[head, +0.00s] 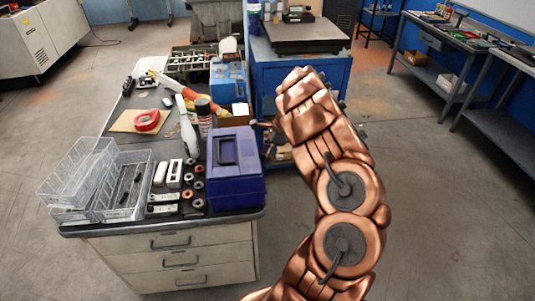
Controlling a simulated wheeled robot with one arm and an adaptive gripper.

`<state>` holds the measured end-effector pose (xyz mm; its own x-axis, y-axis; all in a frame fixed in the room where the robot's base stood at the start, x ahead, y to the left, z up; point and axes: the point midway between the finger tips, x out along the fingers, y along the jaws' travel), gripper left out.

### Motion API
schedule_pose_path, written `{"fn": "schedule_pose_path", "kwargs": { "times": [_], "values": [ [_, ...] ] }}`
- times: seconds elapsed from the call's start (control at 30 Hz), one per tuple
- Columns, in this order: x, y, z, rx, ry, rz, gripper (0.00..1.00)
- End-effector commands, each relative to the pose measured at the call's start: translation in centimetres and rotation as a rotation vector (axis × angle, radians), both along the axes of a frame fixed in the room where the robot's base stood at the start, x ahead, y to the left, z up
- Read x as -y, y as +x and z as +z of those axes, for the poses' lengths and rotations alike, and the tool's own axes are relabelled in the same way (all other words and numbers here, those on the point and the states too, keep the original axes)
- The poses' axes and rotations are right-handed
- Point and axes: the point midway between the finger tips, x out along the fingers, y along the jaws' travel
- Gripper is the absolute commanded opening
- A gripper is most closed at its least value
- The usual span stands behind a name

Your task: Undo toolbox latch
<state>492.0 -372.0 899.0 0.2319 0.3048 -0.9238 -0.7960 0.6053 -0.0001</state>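The toolbox (237,190) is a dark blue-purple box with a dark handle (226,151) on its lid. It stands at the front right corner of the workbench, and its lid looks closed. I cannot make out the latch on the faces that show. My copper-coloured arm rises to the right of the toolbox and bends over beyond it. My gripper is mostly hidden behind the arm. A small brownish part (265,125) sticks out left of the arm, just behind the toolbox's right side, and may belong to the gripper. I cannot see its fingers clearly.
A white bottle (187,130), a dark can (204,118) and red tape (147,120) lie or stand behind. A blue cabinet (262,82) stands beyond. Floor right of the bench is clear.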

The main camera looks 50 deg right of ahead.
Motion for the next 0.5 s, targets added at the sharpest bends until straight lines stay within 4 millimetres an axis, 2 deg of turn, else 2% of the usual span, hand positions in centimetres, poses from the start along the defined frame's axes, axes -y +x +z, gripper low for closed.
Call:
{"fn": "schedule_pose_path", "kwargs": {
  "times": [0.07,0.5],
  "values": [
    [-0.01,0.01,0.0,0.0,0.0,0.0,0.46],
    [-0.06,-0.03,-0.02,-0.001,0.001,0.001,0.0]
  ]
}}
